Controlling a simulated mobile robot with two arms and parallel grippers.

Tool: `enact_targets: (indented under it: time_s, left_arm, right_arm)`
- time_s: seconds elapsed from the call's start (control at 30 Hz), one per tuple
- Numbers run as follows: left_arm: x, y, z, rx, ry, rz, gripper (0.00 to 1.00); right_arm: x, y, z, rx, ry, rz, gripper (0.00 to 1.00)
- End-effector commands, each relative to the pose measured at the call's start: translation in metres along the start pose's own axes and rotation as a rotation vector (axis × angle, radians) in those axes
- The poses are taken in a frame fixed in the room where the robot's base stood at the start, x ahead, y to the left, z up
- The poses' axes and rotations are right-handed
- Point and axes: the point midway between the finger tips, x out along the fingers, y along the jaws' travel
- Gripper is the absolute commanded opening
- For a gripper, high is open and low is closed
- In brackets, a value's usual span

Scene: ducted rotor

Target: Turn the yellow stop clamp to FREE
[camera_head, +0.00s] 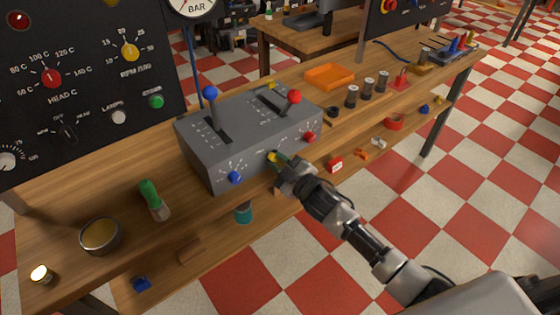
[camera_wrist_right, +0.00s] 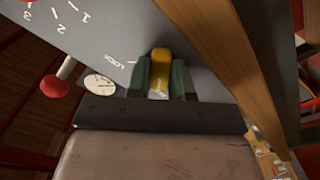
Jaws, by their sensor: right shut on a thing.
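The yellow stop clamp (camera_wrist_right: 160,61) is on the front face of the grey control box (camera_head: 201,158). In the right wrist view it sits between the two green fingers of my right gripper (camera_wrist_right: 163,78), which is shut on it. The word LOCK shows beside it on the panel; no FREE mark is readable. In the head view my right gripper (camera_head: 280,159) reaches the box's front from the lower right, and only a bit of yellow shows at its fingertips. My left gripper is not in view.
The box carries a blue-knobbed lever (camera_head: 210,92), a red-knobbed lever (camera_head: 294,97), a blue knob (camera_head: 235,177) and a red knob (camera_head: 309,137) near the clamp. A green-handled brush (camera_head: 150,193) and a round tin (camera_head: 100,236) stand left on the bench.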

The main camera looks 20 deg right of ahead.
Motion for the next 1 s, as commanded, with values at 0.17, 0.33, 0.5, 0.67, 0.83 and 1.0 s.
enact_targets:
  time_s: [0.17,0.33,0.5,0.67,0.83,1.0]
  left_arm:
    - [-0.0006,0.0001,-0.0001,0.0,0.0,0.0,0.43]
    - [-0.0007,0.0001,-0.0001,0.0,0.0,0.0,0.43]
    - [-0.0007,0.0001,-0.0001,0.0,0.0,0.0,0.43]
    - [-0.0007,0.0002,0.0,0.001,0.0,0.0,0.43]
    - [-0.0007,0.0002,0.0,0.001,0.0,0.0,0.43]
    - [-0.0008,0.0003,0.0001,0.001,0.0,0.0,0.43]
  right_arm:
    - [-0.0002,-0.0006,0.0004,-0.057,-0.001,-0.001,0.0]
    - [-0.0002,-0.0007,0.0004,-0.083,-0.001,-0.001,0.0]
    - [-0.0003,-0.0007,0.0005,-0.09,-0.001,-0.001,0.0]
    - [-0.0003,-0.0007,0.0005,-0.091,-0.001,-0.001,0.0]
    - [-0.0003,-0.0006,0.0005,-0.089,-0.001,-0.001,0.35]
    - [-0.0002,-0.0003,0.0003,-0.088,0.0,-0.001,0.47]
